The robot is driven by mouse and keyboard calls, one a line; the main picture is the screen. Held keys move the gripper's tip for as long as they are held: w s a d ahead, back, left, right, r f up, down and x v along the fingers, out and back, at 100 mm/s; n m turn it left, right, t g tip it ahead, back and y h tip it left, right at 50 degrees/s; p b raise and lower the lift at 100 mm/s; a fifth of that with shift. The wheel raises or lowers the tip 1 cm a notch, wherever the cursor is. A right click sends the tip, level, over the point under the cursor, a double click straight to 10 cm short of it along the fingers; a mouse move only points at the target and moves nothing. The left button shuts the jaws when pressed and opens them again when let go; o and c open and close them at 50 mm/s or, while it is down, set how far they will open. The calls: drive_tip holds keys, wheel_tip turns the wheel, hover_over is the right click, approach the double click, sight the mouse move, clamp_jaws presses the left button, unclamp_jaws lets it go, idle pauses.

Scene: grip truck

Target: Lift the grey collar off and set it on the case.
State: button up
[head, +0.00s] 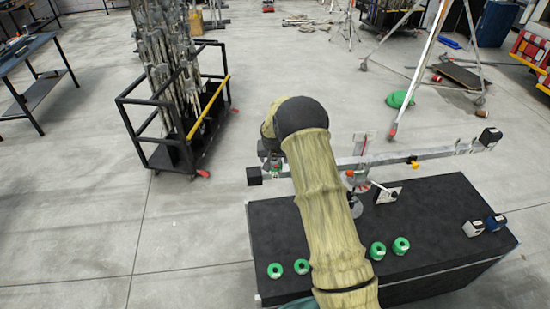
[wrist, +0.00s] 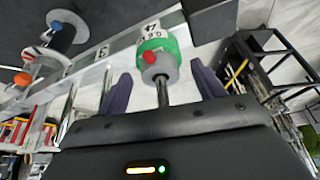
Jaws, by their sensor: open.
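The grey collar (wrist: 160,69), with a red knob on it, sits on a thin steel rod in the wrist view. A green disc (wrist: 165,45) adjoins it, with a white numbered tag beyond. My gripper (wrist: 161,71) is open, with one dark finger on each side of the collar and rod and visible gaps between. In the head view my arm hides most of the gripper, and the collar cannot be made out clearly near the left end of the long bar (head: 430,154). The black case (head: 440,205) lies below the bar.
A black cart (head: 170,130) stands left. The case's middle right is bare.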

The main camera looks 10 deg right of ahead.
drive_tip(key=shift+w+f, duration=0.15)
drive_tip(key=shift+f, duration=0.1)
idle(0.3)
drive_tip(key=c, duration=1.3)
